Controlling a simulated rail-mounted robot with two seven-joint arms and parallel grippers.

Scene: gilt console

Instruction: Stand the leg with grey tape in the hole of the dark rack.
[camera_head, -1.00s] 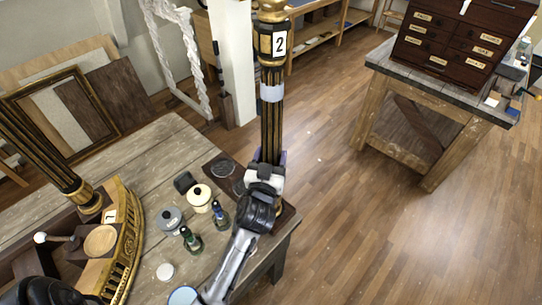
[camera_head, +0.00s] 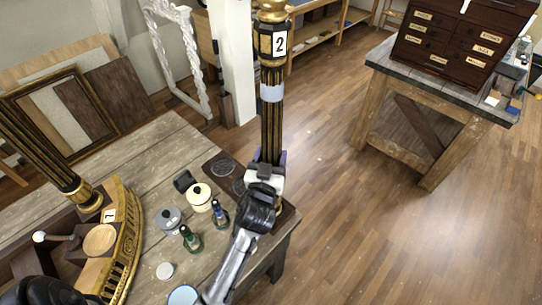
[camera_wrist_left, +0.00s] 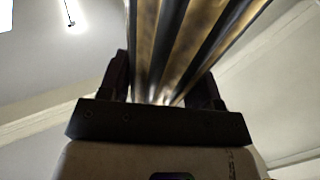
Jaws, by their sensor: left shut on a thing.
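The leg with grey tape (camera_head: 271,128) is a black and gold fluted post with a "2" tag near its top. A pale grey band of tape (camera_head: 271,92) circles it. It stands about upright over the table's right corner. My left gripper (camera_head: 265,170) is shut on its lower part; the wrist view also shows the fluted shaft (camera_wrist_left: 190,45) between the fingers. The dark rack (camera_head: 214,160) lies flat on the table beneath, with round spots showing on its left part. My gripper and wrist hide the leg's foot, so I cannot tell whether it is in a hole.
Left of the rack on the table (camera_head: 165,145) stand a cream pot (camera_head: 200,197), a grey pot (camera_head: 170,219) and small bottles (camera_head: 191,239). A gilt console (camera_head: 126,250) with another fluted leg (camera_head: 40,150) is at the left. Open floor lies to the right.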

